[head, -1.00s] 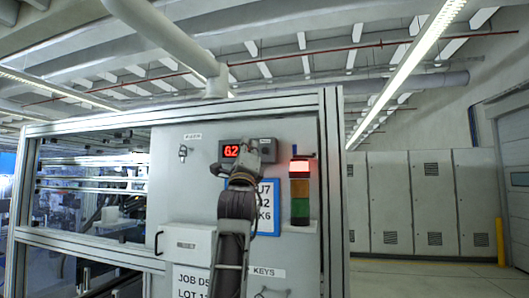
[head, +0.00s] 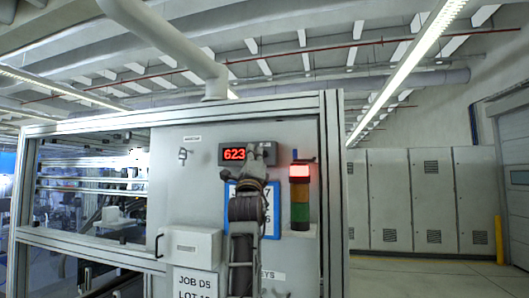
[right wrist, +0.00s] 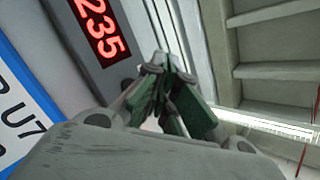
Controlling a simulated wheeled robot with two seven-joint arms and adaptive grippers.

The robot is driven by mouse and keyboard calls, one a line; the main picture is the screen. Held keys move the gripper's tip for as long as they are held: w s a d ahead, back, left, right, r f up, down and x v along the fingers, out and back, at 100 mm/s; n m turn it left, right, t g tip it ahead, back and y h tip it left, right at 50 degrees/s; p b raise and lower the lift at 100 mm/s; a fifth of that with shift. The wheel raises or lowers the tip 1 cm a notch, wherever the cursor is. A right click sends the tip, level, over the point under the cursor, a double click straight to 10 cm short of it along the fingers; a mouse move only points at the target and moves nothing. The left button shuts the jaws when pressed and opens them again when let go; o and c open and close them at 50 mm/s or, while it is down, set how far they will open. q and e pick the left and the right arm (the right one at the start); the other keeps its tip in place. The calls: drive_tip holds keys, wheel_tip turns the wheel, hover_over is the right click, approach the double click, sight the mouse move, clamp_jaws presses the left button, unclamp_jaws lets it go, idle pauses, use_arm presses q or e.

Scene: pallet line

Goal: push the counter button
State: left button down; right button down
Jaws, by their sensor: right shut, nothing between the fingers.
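The counter (head: 226,154) is a dark grey box with red lit digits on the pale panel, and "623" shows in the head view. In the right wrist view the counter (right wrist: 122,75) is at upper left and the digits "235" show. My right gripper (head: 256,151) is in front of the counter's right part, with its fingers shut and empty. In the right wrist view its fingertips (right wrist: 166,62) meet beside the counter's face. The button cannot be made out; the gripper covers that part. Whether the fingertips touch the counter, I cannot tell. My left gripper is out of view.
A stack light (head: 299,172) with its top lit red stands right of the counter. A blue-framed sign (head: 229,205) is below, partly behind my arm. A white box (head: 193,245) juts out at lower left.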

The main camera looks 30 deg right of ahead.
drive_tip(key=shift+w+d, duration=1.15)
drive_tip(key=shift+d, duration=0.15)
drive_tip(key=shift+w+d+p, duration=0.35)
drive_tip(key=shift+w+d, duration=0.2)
drive_tip(key=shift+d, duration=0.15)
idle(2.2)
drive_tip(key=shift+s+a, duration=0.15)
idle(0.4)
drive_tip(key=shift+s+a+b, duration=0.45)
drive_tip(key=shift+a, duration=0.05)
idle(0.3)
drive_tip(key=s+a+b, duration=0.2)
drive_tip(key=s+a, duration=0.1)
drive_tip(key=shift+s+a, duration=0.1)
drive_tip(key=shift+a, duration=0.3)
idle(0.4)
